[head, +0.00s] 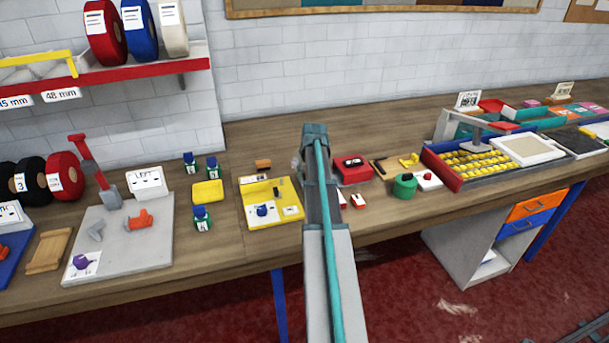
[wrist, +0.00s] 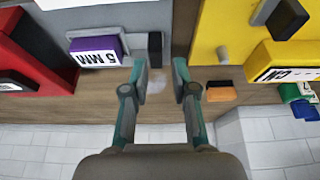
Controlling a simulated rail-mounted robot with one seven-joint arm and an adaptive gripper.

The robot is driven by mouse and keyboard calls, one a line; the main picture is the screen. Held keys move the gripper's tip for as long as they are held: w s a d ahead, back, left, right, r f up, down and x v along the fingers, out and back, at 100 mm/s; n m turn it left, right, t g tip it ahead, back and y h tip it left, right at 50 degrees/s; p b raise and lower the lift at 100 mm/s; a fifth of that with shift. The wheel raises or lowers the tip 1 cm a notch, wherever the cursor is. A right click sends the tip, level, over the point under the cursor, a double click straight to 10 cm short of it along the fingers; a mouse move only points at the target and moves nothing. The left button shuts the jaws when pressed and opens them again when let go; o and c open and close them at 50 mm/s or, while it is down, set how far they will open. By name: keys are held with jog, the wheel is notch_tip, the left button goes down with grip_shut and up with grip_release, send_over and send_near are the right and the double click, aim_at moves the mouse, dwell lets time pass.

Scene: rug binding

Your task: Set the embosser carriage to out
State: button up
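My gripper (wrist: 160,78) is open and empty in the wrist view, above the wooden bench strip between two devices. A yellow device (wrist: 215,22) is at its right, with a dark grey knob (wrist: 285,18) and a labelled yellow block (wrist: 285,62). A grey device (wrist: 75,20) is at its left, carrying a purple block marked 5 MM (wrist: 97,50) and a dark square piece. No readable label names the embosser, so I cannot tell which part is its carriage. In the head view the yellow device (head: 284,212) stands left of my arm, which hides the grey one.
An orange-and-black block (wrist: 220,92) lies behind the yellow device, close to my gripper. A red device (head: 352,172) stands right of my arm. Small bottles (head: 201,218) and a grey board (head: 125,255) with a red lever (head: 85,155) are to the left.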

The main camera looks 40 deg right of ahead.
jog(key=v, duration=0.9)
jog(key=shift+a+r, duration=0.1)
jog(key=shift+r, duration=0.05)
